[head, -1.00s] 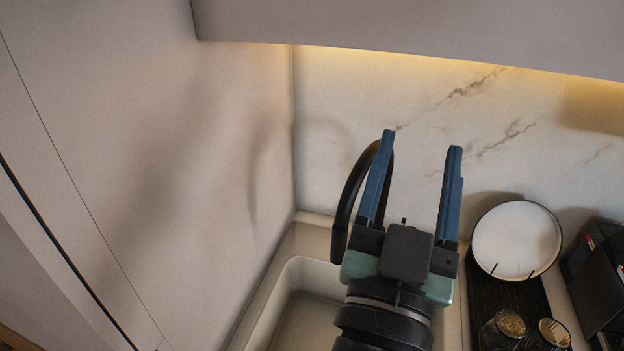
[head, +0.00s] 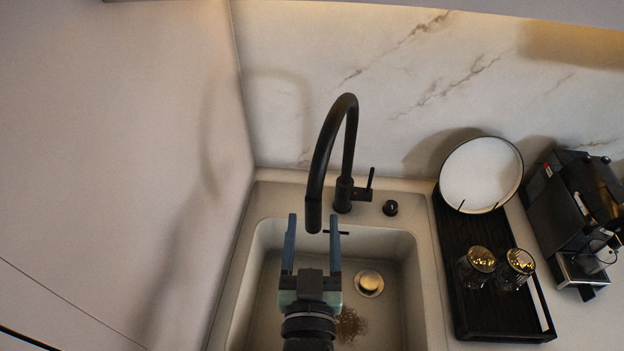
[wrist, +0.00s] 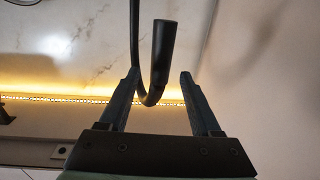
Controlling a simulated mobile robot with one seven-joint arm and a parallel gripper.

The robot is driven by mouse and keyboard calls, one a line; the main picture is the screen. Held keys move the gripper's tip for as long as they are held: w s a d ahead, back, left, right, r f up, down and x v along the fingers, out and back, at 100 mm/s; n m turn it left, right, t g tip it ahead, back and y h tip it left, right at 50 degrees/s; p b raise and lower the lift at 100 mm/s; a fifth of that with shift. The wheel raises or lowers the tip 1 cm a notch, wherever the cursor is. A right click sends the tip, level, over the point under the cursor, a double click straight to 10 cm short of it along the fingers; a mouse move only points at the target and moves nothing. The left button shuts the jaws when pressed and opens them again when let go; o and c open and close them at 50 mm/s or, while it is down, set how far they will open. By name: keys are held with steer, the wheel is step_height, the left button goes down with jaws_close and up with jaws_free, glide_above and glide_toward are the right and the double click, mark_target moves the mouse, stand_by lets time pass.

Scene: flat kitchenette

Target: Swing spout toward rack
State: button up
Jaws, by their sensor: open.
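The black gooseneck spout (head: 322,160) rises behind the sink and curves over to the left and front, its tip pointing down over the basin. In the wrist view the spout (wrist: 163,55) shows between the two fingers, with no clear contact on either side. My gripper (head: 312,224) is open, its blue fingers pointing up on either side of the area just below the spout tip. The gripper (wrist: 160,85) is empty in the wrist view. The dark rack (head: 458,240) lies on the counter right of the sink, holding a round white plate (head: 481,174) and two glasses (head: 497,265).
The sink (head: 425,285) has a drain and a brown stain inside. A faucet handle (head: 369,186) and a black knob (head: 390,208) stand behind it. A black coffee machine (head: 575,215) is at the far right. A plain wall (head: 120,150) closes the left side.

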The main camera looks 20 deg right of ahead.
mark_target(314, 191)
steer(key=p+x, duration=0.2)
steer(key=x, duration=0.6)
steer(key=shift+s, duration=0.1)
steer(key=shift+c, duration=0.3)
jaws_close()
stand_by(0.9)
